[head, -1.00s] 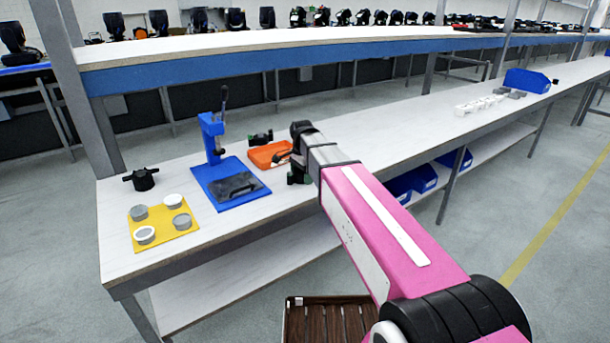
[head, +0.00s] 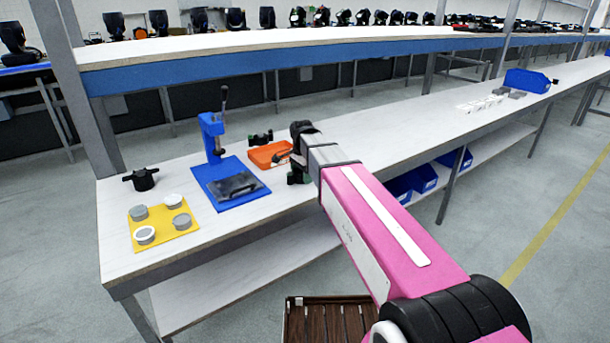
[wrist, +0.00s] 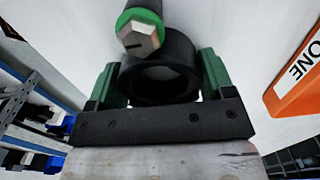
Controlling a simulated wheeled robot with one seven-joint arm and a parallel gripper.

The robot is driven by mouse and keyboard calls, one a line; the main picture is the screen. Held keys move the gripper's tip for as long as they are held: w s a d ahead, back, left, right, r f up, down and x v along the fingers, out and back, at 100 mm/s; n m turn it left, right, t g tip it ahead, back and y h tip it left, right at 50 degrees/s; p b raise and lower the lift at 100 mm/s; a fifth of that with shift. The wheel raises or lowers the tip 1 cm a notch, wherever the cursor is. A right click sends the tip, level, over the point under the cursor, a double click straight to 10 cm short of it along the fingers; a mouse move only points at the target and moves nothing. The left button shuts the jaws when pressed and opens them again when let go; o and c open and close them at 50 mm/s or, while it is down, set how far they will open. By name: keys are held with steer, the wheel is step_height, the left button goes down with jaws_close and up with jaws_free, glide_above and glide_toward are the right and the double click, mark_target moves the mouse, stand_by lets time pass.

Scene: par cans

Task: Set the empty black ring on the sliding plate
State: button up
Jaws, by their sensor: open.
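A black ring (wrist: 165,84) with an open, empty middle shows in the wrist view, between the green fingers of my gripper (wrist: 160,82). My gripper is open, with a finger on either side of the ring; I cannot tell whether they touch it. In the head view my gripper (head: 297,178) points down by the bench's front edge, right of the orange tray (head: 270,155), and the ring is hidden there. The dark sliding plate (head: 237,187) lies on the blue base (head: 212,196) of the press (head: 212,135), left of my gripper.
A green-collared part with a metal hex end (wrist: 140,38) shows above the ring. A black fitting (head: 260,138) stands behind the orange tray. A yellow mat (head: 160,228) with several round pieces and another black fitting (head: 143,179) are at left.

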steer(key=c, duration=0.4)
steer(key=shift+r, duration=0.1)
steer(key=shift+r, duration=2.9)
